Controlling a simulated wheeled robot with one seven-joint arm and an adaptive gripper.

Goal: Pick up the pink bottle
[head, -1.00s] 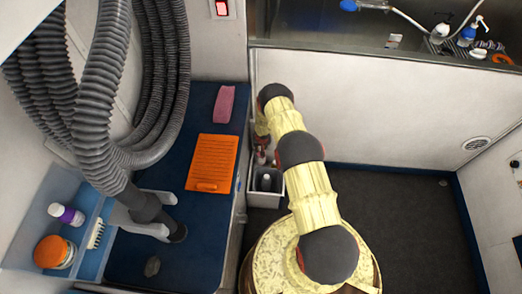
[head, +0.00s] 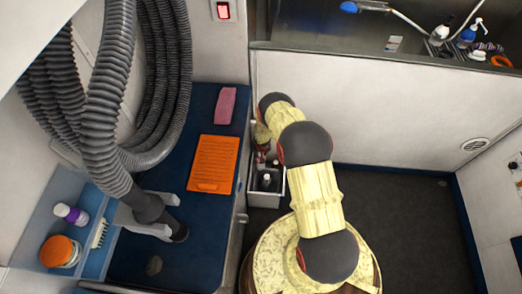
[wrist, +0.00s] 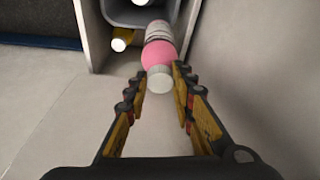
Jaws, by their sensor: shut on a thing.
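The pink bottle (wrist: 158,54) shows in the wrist view with its whitish cap toward me and a pale, banded body behind. My gripper (wrist: 160,78) is shut on it, one finger on each side near the cap. The bottle's far end reaches toward the grey bin (wrist: 118,15); I cannot tell whether it is clear of the bin. In the head view my arm mostly hides the gripper, and I cannot make out the bottle clearly there.
A yellow-banded bottle with a white end (wrist: 122,40) is in the bin area, left of the pink one. The bin (head: 262,200) stands against the blue-topped bench (head: 190,262). An orange slatted board (head: 213,165) lies on the bench. Dark floor (head: 405,215) is clear at right.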

